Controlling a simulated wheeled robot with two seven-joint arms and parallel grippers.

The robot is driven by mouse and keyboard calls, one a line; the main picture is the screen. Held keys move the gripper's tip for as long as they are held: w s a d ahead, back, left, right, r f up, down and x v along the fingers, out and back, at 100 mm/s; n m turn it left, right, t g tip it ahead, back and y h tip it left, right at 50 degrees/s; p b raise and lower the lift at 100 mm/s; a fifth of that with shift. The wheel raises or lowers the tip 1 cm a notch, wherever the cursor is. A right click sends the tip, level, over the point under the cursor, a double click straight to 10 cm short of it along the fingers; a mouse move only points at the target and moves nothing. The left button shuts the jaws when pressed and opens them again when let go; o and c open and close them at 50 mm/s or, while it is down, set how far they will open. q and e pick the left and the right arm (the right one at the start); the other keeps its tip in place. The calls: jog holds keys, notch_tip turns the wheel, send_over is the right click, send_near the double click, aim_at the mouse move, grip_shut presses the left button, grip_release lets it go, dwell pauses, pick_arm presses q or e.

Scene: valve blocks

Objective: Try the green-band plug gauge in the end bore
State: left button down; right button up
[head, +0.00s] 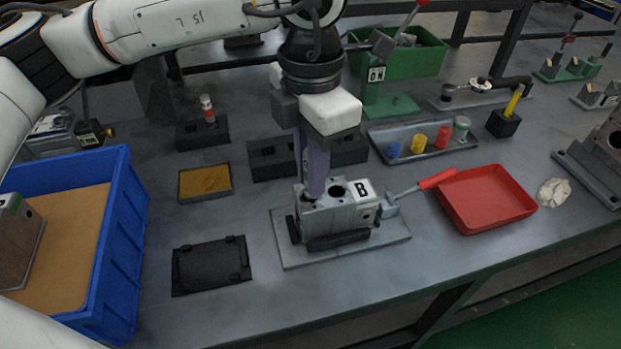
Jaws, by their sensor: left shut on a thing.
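My left gripper (314,148) points down from above and is shut on the plug gauge (315,178), a purplish upright shaft with a small green mark at its side. The gauge's lower end meets the top of the grey valve block (345,214) at its left end bore. I cannot tell how deep it sits, as the rim is largely hidden. The block carries a white "B" label and shows another dark open bore to the right of the gauge. It rests in black supports on a grey plate (390,232). My right gripper is not in view.
A blue crate (120,235) stands at left. A black mat (212,268) and yellow-topped tray (205,182) lie beside the block. A red-banded gauge (208,108) stands in a black holder behind. A red tray (487,200) and red-handled tool (437,179) are at right.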

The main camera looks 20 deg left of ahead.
pick_arm(q)
jog(key=shift+r+p, duration=1.6)
jog(key=shift+r, duration=1.55)
